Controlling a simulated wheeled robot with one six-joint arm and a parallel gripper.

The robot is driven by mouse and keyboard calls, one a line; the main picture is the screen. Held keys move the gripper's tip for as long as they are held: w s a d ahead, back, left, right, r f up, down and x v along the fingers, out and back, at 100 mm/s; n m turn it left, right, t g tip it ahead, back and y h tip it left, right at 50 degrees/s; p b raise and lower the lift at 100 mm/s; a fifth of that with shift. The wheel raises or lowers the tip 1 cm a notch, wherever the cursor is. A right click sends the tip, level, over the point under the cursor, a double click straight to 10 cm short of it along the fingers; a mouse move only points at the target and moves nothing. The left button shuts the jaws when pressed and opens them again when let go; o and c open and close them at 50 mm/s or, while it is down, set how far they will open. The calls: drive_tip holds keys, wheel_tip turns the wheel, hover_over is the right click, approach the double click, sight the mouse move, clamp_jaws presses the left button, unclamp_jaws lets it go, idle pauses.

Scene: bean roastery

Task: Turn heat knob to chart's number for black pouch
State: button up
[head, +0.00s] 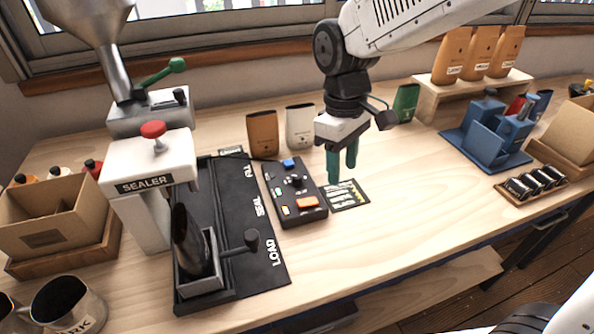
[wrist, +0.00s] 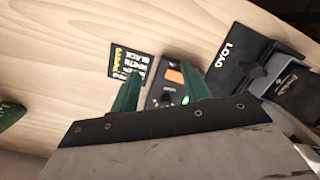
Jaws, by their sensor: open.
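The black control box (head: 295,193) lies on the bench with a dark knob (head: 297,181), a blue button and an orange button. The knob's setting is too small to read. The chart (head: 348,196) is a small dark card to its right; in the wrist view (wrist: 128,64) some lines of text show, but its numbers are unclear. The black pouch (head: 186,240) stands tilted in the sealer's holder; it also shows in the wrist view (wrist: 297,97). My gripper (head: 341,163), with green fingers, is open and empty above the chart, right of the box.
The white sealer (head: 150,180) and its black track (head: 240,215) stand left of the box. Brown (head: 262,134) and white (head: 300,127) pouches stand behind it. A blue fixture (head: 487,140) is at the right.

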sight(297, 176)
drive_tip(key=w+a+n, duration=0.2)
drive_tip(key=w+a+f+n, duration=0.1)
drive_tip(key=w+a+n, duration=0.1)
drive_tip(key=w+a, duration=0.1)
drive_tip(key=w+a+f+n+t, duration=0.1)
drive_tip(key=w+a+n, duration=0.1)
drive_tip(key=w+a, duration=0.1)
drive_tip(key=shift+w+f+y, duration=0.1)
drive_tip(key=shift+w+y, duration=0.1)
drive_tip(key=shift+y, duration=0.1)
drive_tip(key=shift+n, duration=0.3)
drive_tip(key=shift+w+f, duration=0.1)
drive_tip(key=shift+w, duration=0.05)
drive_tip(key=shift+n, duration=0.3)
wheel_tip(297, 176, down, 8)
drive_tip(key=shift+r, duration=0.2)
drive_tip(key=c, duration=1)
